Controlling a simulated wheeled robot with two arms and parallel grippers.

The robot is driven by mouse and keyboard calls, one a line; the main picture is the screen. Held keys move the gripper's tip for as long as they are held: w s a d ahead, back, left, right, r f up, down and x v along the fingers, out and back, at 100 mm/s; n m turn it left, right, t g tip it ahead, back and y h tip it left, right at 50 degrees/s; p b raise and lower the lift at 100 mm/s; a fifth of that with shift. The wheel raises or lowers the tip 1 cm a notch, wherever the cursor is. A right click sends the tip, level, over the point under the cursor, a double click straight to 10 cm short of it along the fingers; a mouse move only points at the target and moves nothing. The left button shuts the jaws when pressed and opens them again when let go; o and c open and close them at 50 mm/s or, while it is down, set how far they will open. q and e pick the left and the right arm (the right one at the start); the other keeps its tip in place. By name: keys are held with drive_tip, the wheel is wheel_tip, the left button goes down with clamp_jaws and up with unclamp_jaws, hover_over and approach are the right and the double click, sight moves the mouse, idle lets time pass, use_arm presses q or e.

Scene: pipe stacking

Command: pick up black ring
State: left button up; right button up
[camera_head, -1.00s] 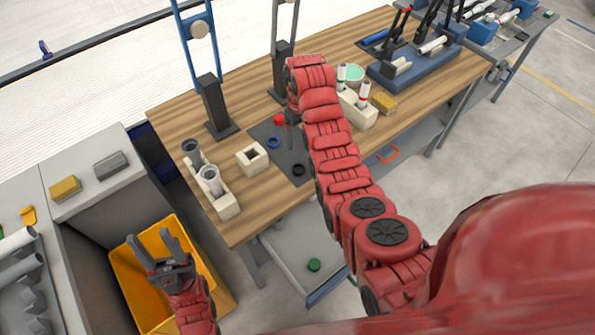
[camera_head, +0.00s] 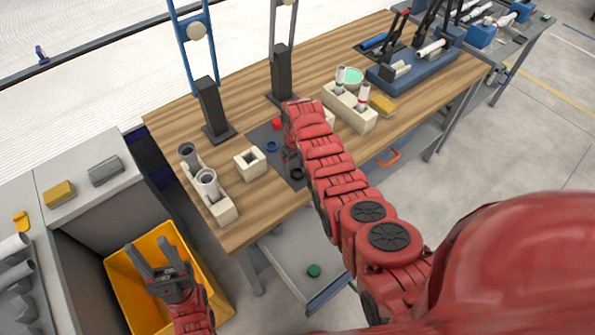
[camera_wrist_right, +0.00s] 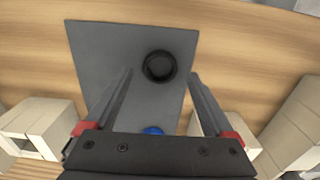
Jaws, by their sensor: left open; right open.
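The black ring (camera_wrist_right: 159,66) lies flat on the dark grey mat (camera_wrist_right: 90,45) in the right wrist view, ahead of my right gripper and between the lines of its two fingers. In the head view the black ring (camera_head: 297,173) shows beside my right gripper (camera_head: 292,165), partly hidden by it. My right gripper (camera_wrist_right: 160,82) is open and empty above the mat. My left gripper (camera_head: 157,250) is open and empty over the yellow bin at the lower left.
A blue ring (camera_head: 271,146) and a red ring (camera_head: 277,124) lie on the mat. A cream square block (camera_head: 249,163) stands left of it. A two-hole holder (camera_head: 224,212) with grey pipes is further left. Another holder (camera_head: 349,112) with white pipes stands to the right.

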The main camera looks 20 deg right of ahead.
drive_tip(key=shift+f, duration=0.75)
clamp_jaws()
drive_tip(key=shift+r, duration=0.15)
